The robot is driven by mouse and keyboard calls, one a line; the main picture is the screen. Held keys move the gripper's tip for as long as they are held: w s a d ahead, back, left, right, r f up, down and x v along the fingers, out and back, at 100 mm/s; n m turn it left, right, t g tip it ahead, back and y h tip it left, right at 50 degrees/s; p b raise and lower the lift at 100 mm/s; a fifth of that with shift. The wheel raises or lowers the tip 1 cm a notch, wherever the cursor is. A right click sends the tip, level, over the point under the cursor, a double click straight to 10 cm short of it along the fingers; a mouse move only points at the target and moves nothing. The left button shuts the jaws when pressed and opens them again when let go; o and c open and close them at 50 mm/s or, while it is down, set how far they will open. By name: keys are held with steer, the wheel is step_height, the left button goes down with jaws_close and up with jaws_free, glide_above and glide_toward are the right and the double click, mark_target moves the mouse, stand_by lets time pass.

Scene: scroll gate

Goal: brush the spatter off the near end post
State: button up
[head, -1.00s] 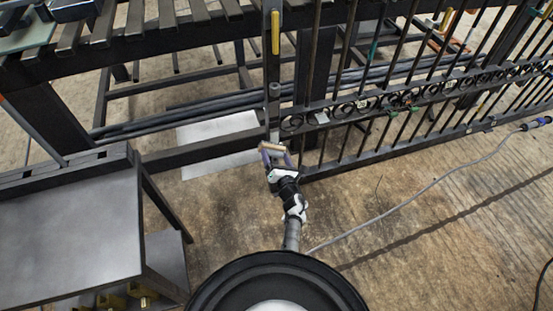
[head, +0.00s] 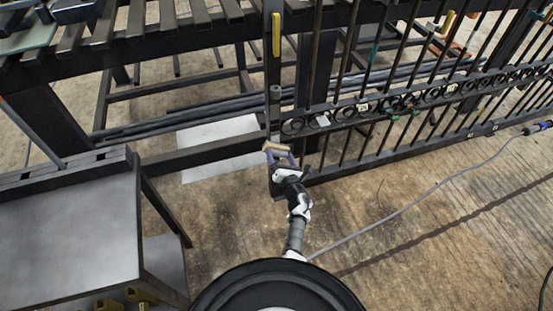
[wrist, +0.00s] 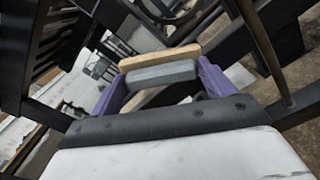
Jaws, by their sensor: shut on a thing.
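My gripper (head: 279,157) has purple fingers, shut on a brush with a tan wooden back (head: 277,147). In the wrist view the brush's tan strip (wrist: 160,56) and grey block (wrist: 160,75) lie across between the fingers. The near end post (head: 273,70) is the dark upright at the left end of the barred gate, with a yellow piece on its upper part. The brush is in front of the post's lower part; I cannot tell whether they touch. The spatter is too small or hidden to make out.
The dark gate (head: 400,105) with scrollwork runs off to the right. A grey-topped bench (head: 70,235) stands at the left. A white sheet (head: 215,135) lies behind the low rail. A grey cable (head: 420,190) crosses the open floor at the right.

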mark_target(272, 148)
steer(key=shift+w+d, duration=0.15)
steer(key=shift+d, duration=0.4)
steer(key=shift+w+d, duration=0.15)
steer(key=shift+d, duration=0.35)
steer(key=shift+w+a+r, duration=0.1)
steer(key=shift+w+r, duration=0.05)
steer(key=shift+r, duration=0.35)
steer(key=shift+s+a+b, duration=0.2)
steer(key=shift+s+a, duration=0.05)
steer(key=shift+a, duration=0.75)
steer(key=shift+s+a+b, duration=0.15)
steer(key=shift+s+a, duration=0.05)
steer(key=shift+a, duration=0.75)
steer(key=shift+a+r, duration=0.1)
steer(key=shift+a, duration=0.05)
steer(key=shift+c, duration=0.3)
steer(key=shift+r+p, duration=0.45)
steer(key=shift+r, duration=0.1)
steer(key=shift+w+d+f+b, duration=0.15)
steer(key=shift+w+d, duration=0.1)
steer(key=shift+d, duration=0.85)
steer(key=shift+w+d+b, duration=0.15)
steer(key=shift+w+d, duration=0.1)
steer(key=shift+d, duration=0.8)
steer(key=shift+s, duration=0.1)
steer(key=p+v, duration=0.2)
steer(key=v, duration=0.4)
